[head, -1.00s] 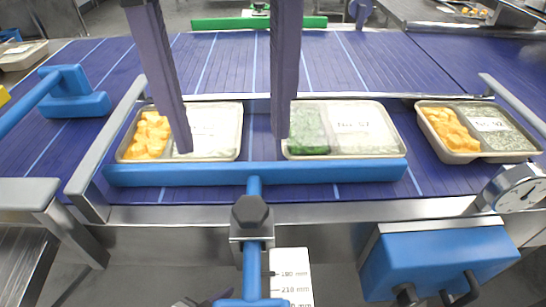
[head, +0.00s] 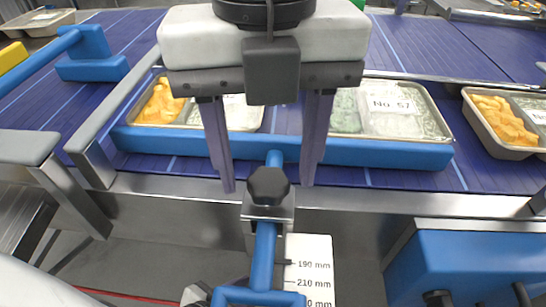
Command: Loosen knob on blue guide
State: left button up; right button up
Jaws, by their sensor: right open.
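The blue guide (head: 390,153) is a long bar lying across the front of the purple conveyor. Its blue rod (head: 263,250) runs toward me through a metal clamp block. The dark faceted knob (head: 268,186) sits on top of that block. My right gripper (head: 268,188) comes down from the top of the view, open, with one purple finger to the left of the knob and one to the right. Gaps show between the fingers and the knob, and its height against the knob is hard to judge. My left gripper is not in view.
Trays with orange pieces (head: 160,103) and a "No 57" label (head: 392,103) stand behind the guide. Another tray (head: 500,125) is at the right. A scale plate (head: 310,270) marked in mm hangs below the rod. A blue box (head: 470,255) is at lower right.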

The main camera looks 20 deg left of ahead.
jog(key=shift+f, duration=0.3)
jog(key=c, duration=1)
jog(key=shift+c, duration=0.2)
